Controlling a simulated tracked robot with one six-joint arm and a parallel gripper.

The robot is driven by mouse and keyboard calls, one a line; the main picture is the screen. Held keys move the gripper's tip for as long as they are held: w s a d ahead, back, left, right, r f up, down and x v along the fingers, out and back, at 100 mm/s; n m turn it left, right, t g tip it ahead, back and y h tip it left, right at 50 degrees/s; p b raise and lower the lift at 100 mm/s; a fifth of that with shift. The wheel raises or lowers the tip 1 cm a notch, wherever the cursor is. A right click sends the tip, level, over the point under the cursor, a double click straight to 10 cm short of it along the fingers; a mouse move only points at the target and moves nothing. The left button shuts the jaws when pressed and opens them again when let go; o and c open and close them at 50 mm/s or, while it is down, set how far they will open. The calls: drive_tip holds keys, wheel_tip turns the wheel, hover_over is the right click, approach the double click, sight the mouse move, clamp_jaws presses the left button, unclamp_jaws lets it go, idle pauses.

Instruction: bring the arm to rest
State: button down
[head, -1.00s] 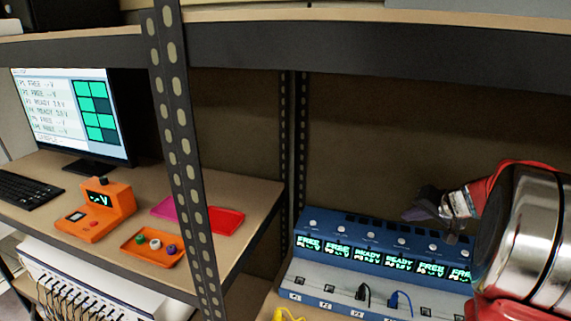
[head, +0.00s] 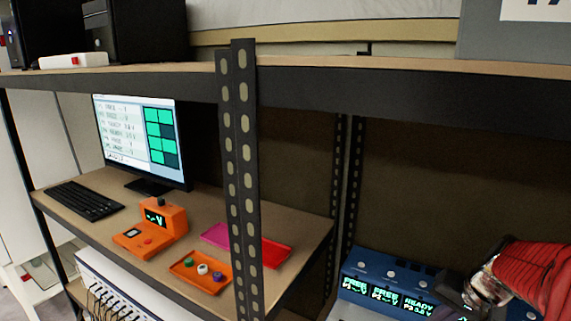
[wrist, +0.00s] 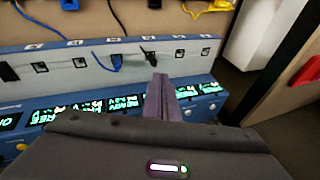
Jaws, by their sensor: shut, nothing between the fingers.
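My gripper (wrist: 160,97) shows in the wrist view with its narrow fingers together and nothing between them. It points over the blue panel (wrist: 205,100), which has a row of lit displays and a grey strip of ports. In the head view the blue panel (head: 388,268) is at the lower right. My red arm covers its right part, and the fingertips cannot be made out clearly there.
A dark perforated shelf post (head: 240,180) stands left of the panel. Left of it are a monitor (head: 135,135), a keyboard (head: 85,200), an orange device (head: 150,232) and an orange tray (head: 190,282). A shelf edge (head: 400,95) runs above.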

drive_tip(key=s+a+r+n, duration=0.2)
drive_tip(key=s+a, duration=0.2)
drive_tip(key=a, duration=0.3)
drive_tip(key=s+a+r+n, duration=0.2)
drive_tip(key=s+a+n, duration=0.1)
drive_tip(key=a, duration=0.4)
drive_tip(key=s+a+r+n+t+h, duration=0.1)
drive_tip(key=s+a+r+n, duration=0.1)
drive_tip(key=s+a, duration=0.3)
drive_tip(key=shift+s+a+r+n, duration=0.2)
drive_tip(key=shift+a+n, duration=0.4)
drive_tip(key=shift+a, duration=0.55)
